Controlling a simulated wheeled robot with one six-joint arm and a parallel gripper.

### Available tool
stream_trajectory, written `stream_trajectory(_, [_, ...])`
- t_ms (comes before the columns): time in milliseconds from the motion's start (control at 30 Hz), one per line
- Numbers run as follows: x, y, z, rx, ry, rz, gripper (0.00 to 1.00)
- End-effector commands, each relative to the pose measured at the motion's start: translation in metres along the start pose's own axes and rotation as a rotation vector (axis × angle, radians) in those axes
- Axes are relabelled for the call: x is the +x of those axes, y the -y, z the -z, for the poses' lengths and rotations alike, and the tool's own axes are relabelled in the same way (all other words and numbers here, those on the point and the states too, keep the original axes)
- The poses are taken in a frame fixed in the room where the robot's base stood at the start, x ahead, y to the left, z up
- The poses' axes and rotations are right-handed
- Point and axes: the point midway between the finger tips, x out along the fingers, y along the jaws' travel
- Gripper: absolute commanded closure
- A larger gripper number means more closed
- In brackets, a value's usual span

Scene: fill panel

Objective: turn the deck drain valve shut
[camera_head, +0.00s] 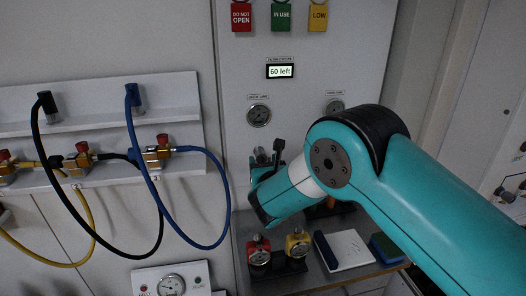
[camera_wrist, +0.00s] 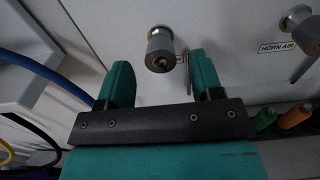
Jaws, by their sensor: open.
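My gripper (camera_wrist: 160,62) is open, with its two teal fingers apart and nothing held. In the wrist view a grey, round valve fitting (camera_wrist: 159,45) sticks out of the white panel, between and just beyond the fingertips. I cannot tell whether the fingers touch it. A second valve (camera_wrist: 298,18) stands at the right, near a label reading HORN AIR (camera_wrist: 277,48). In the head view my gripper (camera_head: 258,172) is at the panel, below the left gauge (camera_head: 259,115), and my arm hides part of the panel.
Blue, black and yellow hoses (camera_head: 221,205) hang at the left, the blue one close to my gripper. Below, the shelf holds a red-topped fitting (camera_head: 258,252), a yellow-topped fitting (camera_head: 298,243) and a white notebook (camera_head: 348,249). A display (camera_head: 281,71) reads "60 left".

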Motion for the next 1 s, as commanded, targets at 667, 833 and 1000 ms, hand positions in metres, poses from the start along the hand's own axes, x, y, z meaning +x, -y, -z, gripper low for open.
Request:
stream_trajectory(667, [0.022,0.0,0.001,0.0,-0.001,-0.001,0.65])
stream_trajectory(833, [0.021,0.003,0.001,0.0,-0.001,0.0,0.89])
stream_trajectory(1000, [0.022,0.001,0.001,0.011,-0.001,0.001,0.89])
